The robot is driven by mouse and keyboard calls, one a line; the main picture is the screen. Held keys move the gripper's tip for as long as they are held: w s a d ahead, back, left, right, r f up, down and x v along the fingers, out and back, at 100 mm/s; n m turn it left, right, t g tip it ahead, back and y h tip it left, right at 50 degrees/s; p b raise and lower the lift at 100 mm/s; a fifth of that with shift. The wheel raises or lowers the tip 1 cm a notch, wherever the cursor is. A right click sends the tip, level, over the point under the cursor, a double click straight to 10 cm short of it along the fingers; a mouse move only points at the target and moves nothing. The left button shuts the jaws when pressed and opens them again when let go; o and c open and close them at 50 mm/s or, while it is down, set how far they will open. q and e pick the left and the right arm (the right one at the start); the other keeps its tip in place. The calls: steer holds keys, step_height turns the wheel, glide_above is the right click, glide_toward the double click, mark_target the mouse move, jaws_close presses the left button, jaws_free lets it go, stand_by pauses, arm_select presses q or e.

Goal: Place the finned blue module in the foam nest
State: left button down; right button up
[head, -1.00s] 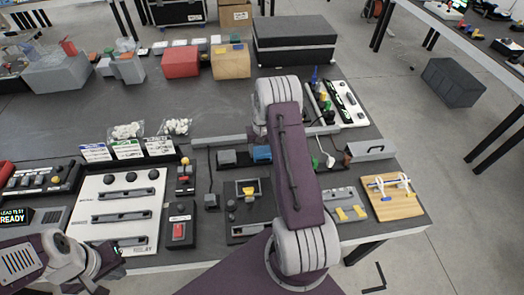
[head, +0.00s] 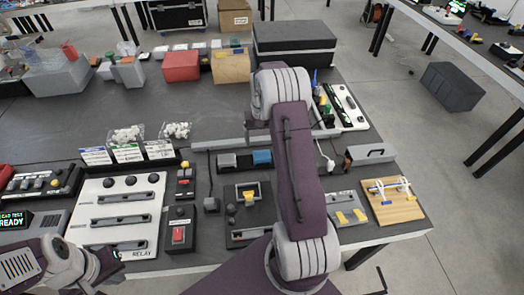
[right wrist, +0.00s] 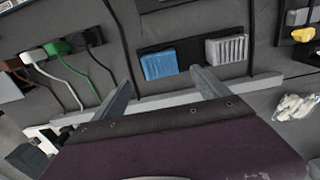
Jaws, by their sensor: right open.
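The finned blue module (head: 262,157) sits on a dark strip, right of a finned grey module (head: 227,160). In the right wrist view the blue module (right wrist: 158,64) is left of the grey one (right wrist: 226,50). My right gripper (right wrist: 162,92) is open and empty, with its fingers spread on the near side of the blue module in that view, apart from it. In the head view my right arm hides its fingers. My left gripper (head: 108,266) is at the lower left; its fingers are too small and dark to read. I cannot tell which part is the foam nest.
A grey rail (right wrist: 185,95) runs beside the modules. Cables and plugs (right wrist: 60,50) lie to the left in the wrist view. A white relay panel (head: 115,212), a red-switch box (head: 180,236) and a wooden board (head: 393,202) stand on the table.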

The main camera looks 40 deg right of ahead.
steer(key=s+a+r+n, duration=0.2)
steer(key=s+a, duration=0.2)
steer(key=a, duration=0.3)
steer(key=s+a+r+n, duration=0.1)
steer(key=s+a+r, duration=0.2)
steer(key=a, duration=0.5)
steer(key=s+a+n, duration=0.1)
steer(key=s+a, duration=0.1)
steer(key=s, duration=0.3)
steer(key=s+a+f+n+t, duration=0.1)
steer(key=s+a, duration=0.2)
steer(key=s, duration=0.2)
steer(key=shift+a+n, duration=0.3)
steer(key=shift+a+f, duration=0.1)
steer(key=shift+s, duration=0.1)
